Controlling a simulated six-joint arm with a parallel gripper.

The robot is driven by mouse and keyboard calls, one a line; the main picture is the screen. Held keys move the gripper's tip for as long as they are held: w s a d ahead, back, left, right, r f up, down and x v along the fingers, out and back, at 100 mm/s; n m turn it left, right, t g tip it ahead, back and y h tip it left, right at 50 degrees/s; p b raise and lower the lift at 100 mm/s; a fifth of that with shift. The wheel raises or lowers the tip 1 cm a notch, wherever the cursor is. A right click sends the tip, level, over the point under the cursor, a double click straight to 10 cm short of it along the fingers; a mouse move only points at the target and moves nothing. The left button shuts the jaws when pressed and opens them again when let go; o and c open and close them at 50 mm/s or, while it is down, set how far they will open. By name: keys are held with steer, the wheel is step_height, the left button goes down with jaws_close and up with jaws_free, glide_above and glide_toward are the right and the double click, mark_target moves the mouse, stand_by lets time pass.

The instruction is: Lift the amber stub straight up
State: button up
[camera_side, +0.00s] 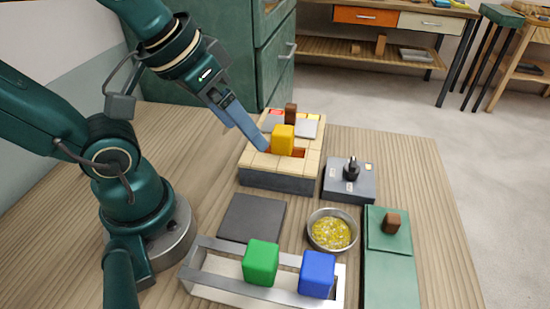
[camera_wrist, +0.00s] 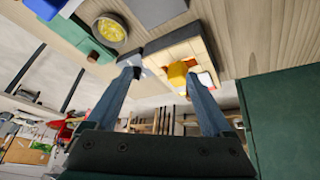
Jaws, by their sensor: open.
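The amber stub (camera_side: 283,139) stands upright in the tiled block (camera_side: 255,163), beside a reddish-orange recess in its top. My gripper (camera_side: 262,143) comes down from the upper left, with its blue-grey fingers close to the left of the stub in the side view. In the wrist view my gripper (camera_wrist: 162,72) is open, and the amber stub (camera_wrist: 177,73) shows between the fingertips, nearer the right finger. I cannot tell whether a finger touches it. The stub's lower part is hidden.
A dark brown peg (camera_side: 291,113) stands just behind the stub. In front are a grey box with a black knob (camera_side: 350,172), a bowl of yellow bits (camera_side: 332,231), and a tray (camera_side: 222,282) with green (camera_side: 261,262) and blue (camera_side: 317,274) blocks. A green cabinet (camera_side: 263,60) stands behind.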

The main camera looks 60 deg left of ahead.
mark_target(283, 130)
steer(key=w+a+f+n+g, duration=0.1)
steer(key=w+a+n, duration=0.1)
steer(key=w, duration=0.2)
steer(key=w+a+f+n+g, duration=0.1)
steer(key=w+n+g, duration=0.1)
steer(key=w, duration=0.1)
steer(key=w+a+f+n+g, duration=0.2)
steer(key=w+n, duration=0.1)
steer(key=w, duration=0.1)
steer(key=shift+w+a+f, duration=0.1)
steer(key=shift+w+a, duration=0.2)
steer(key=shift+w, duration=0.05)
steer(key=shift+f+g, duration=0.3)
steer(key=shift+f, duration=0.05)
steer(key=shift+s+a+f, duration=0.1)
steer(key=shift+f, duration=2.5)
jaws_close()
